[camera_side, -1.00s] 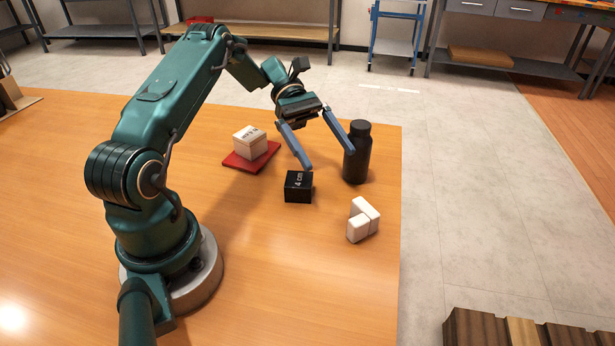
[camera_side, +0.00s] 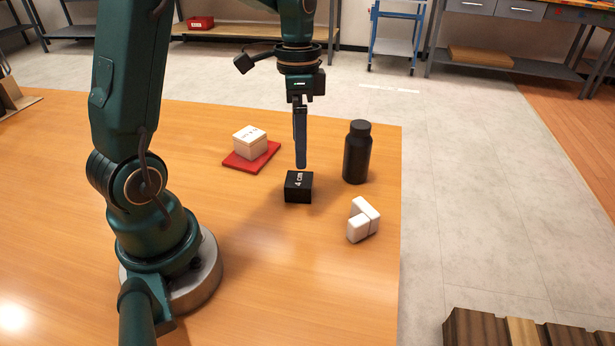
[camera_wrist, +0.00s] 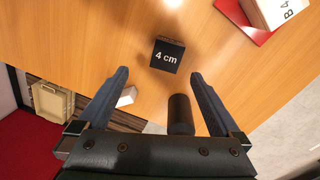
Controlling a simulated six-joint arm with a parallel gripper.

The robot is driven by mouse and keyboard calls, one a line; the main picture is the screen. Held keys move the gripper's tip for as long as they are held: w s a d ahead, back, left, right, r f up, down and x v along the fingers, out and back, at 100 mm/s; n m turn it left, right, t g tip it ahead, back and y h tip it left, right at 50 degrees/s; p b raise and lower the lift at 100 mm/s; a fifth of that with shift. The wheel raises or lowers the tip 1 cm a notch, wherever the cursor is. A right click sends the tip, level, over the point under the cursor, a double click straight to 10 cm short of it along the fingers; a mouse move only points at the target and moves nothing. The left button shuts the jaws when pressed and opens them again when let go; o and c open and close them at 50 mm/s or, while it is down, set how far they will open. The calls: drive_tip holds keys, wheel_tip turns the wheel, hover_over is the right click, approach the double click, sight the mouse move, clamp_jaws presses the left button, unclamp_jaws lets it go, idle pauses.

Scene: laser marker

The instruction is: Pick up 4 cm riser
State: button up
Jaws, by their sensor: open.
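The 4 cm riser (camera_side: 298,187) is a black block with white "4 cm" lettering, resting on the wooden table. It also shows in the wrist view (camera_wrist: 167,55), ahead of my fingers and roughly centred between them. My gripper (camera_side: 301,166) points straight down just above the riser and looks apart from it. In the side view its fingers line up one behind the other. In the wrist view my gripper (camera_wrist: 160,73) has its blue-grey fingers spread wide with nothing held between them.
A black bottle (camera_side: 357,152) stands upright right of the riser. White blocks (camera_side: 363,219) lie at the front right, near the table edge. A white labelled box (camera_side: 250,142) sits on a red plate (camera_side: 236,163) behind left. Bare table (camera_side: 270,270) lies in front.

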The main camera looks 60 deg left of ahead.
sight(299, 179)
drive_tip(key=shift+a+r+m+y, duration=0.15)
drive_tip(key=shift+r+m+y, duration=0.15)
drive_tip(key=shift+m, duration=0.6)
wheel_tip(299, 179, down, 10)
drive_tip(key=shift+f, duration=0.25)
clamp_jaws()
